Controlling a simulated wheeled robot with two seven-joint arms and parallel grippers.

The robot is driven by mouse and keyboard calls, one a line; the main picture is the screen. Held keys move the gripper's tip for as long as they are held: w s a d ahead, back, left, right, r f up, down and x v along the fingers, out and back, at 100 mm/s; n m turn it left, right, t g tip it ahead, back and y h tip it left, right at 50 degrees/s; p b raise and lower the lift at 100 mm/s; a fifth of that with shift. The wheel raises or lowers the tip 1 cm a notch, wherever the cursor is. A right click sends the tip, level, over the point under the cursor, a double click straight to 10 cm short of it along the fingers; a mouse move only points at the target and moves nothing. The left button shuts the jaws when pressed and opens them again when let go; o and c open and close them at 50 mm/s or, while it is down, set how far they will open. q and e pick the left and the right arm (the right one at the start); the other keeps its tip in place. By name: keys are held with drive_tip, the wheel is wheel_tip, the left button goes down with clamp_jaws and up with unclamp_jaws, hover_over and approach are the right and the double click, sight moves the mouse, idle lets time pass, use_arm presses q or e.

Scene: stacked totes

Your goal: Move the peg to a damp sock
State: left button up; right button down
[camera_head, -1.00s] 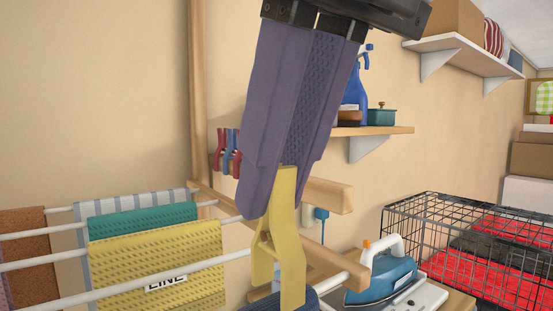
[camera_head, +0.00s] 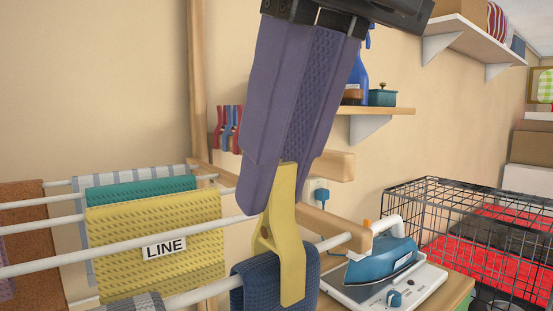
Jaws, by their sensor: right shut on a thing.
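My right gripper (camera_head: 278,195) has purple padded fingers and comes down from the top of the head view. It is shut on the top of a yellow peg (camera_head: 289,225). The peg hangs upright with its lower end in front of a dark blue sock-like cloth (camera_head: 252,283) draped over the front rail. I cannot tell whether the peg's legs straddle the rail and cloth or only overlap them in the picture. A yellow cloth labelled LINE (camera_head: 120,243) hangs to the left. My left gripper is not in view.
White rack rails (camera_head: 75,274) carry more cloths, with a teal one (camera_head: 140,190) behind. Red and blue pegs (camera_head: 229,128) hang at the wall. A blue iron (camera_head: 382,260) and a wire crate (camera_head: 430,215) stand right.

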drive_tip(key=c, duration=1.7)
unclamp_jaws()
drive_tip(key=shift+o, duration=0.2)
